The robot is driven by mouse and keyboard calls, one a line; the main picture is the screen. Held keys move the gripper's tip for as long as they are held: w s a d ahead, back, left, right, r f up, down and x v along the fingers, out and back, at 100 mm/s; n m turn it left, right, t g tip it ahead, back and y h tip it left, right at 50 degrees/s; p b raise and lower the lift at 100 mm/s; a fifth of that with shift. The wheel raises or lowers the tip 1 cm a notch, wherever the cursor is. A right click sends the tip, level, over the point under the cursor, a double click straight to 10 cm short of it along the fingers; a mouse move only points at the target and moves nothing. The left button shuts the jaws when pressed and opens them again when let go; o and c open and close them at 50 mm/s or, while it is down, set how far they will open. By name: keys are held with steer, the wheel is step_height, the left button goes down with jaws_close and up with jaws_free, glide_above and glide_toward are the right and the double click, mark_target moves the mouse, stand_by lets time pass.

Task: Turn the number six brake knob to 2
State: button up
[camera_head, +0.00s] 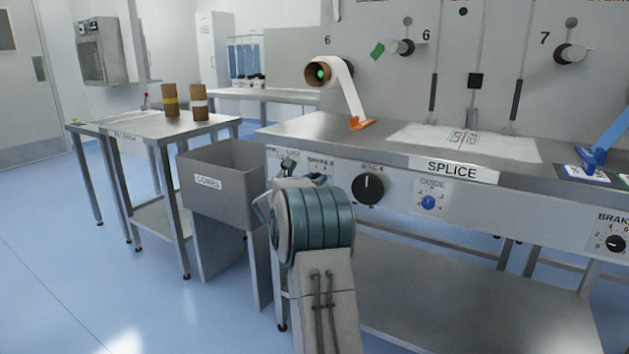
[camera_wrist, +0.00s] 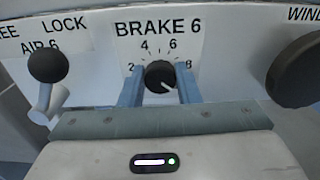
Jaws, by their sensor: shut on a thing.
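The number six brake knob (camera_wrist: 160,74) is a small round black knob with a white pointer line. It sits on a white dial plate (camera_wrist: 186,46) marked BRAKE 6, with 2, 4, 6 and 8 showing around it. The pointer slants to the lower right, below the 8. My gripper (camera_wrist: 158,80) has one blue finger on each side of the knob and is shut on it. In the head view my gripper (camera_head: 306,174) is at the front panel, under the BRAKE 6 label, and my wrist hides the knob.
A black AIR 6 lever (camera_wrist: 48,66) is left of the dial. A large black knob (camera_head: 368,188) is close on the right, then a blue guide knob (camera_head: 428,202). A grey bin (camera_head: 218,180) stands left of the panel. Another brake knob (camera_head: 615,244) is far right.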

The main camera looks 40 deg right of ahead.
steer(key=n, duration=0.5)
steer(key=shift+w+a+p, duration=0.1)
steer(key=shift+p, duration=0.3)
steer(key=n+p, duration=0.2)
steer(key=n, duration=0.3)
steer(key=n+p, duration=0.3)
steer(key=n, duration=0.2)
steer(key=shift+w, duration=0.1)
steer(key=n+p, duration=0.5)
steer(key=n, duration=0.4)
steer(key=n+p, duration=0.6)
steer(key=n, duration=0.3)
steer(key=n+p, duration=0.6)
steer(key=n, duration=0.3)
steer(key=shift+s+f, duration=0.3)
steer(key=shift+f, duration=0.05)
steer(key=shift+n, duration=0.4)
steer(key=o, duration=1)
